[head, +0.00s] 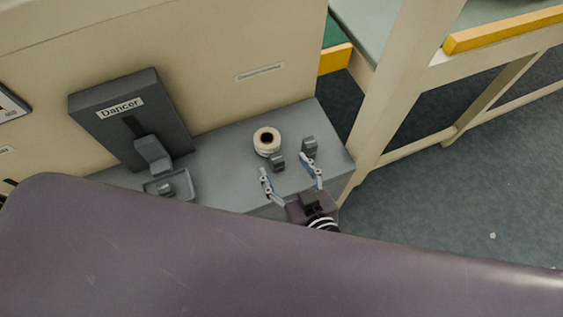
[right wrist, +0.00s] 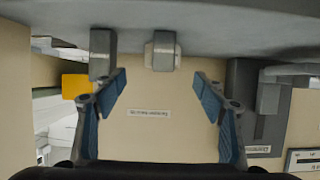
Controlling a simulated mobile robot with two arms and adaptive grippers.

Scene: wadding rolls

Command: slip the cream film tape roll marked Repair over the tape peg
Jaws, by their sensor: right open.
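A cream tape roll (head: 266,147) with a dark centre hole stands on the grey ledge, hole facing up. I cannot read any marking on it. In the right wrist view its pale edge (right wrist: 149,56) shows around a small grey block (right wrist: 164,50). My right gripper (head: 285,165) is open and empty near the ledge, its fingers spread apart, with the roll just beyond the left fingertip. Its blue-padded fingers also show in the right wrist view (right wrist: 160,77). I cannot tell which fixture is the tape peg. My left gripper is not in view.
Two small grey blocks, one nearer the roll (head: 277,163) and one to its right (head: 309,147), stand up from the ledge (head: 228,165). A dark Dancer panel (head: 120,108) stands at left against the cream wall. A cream frame leg (head: 395,85) rises right of the ledge.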

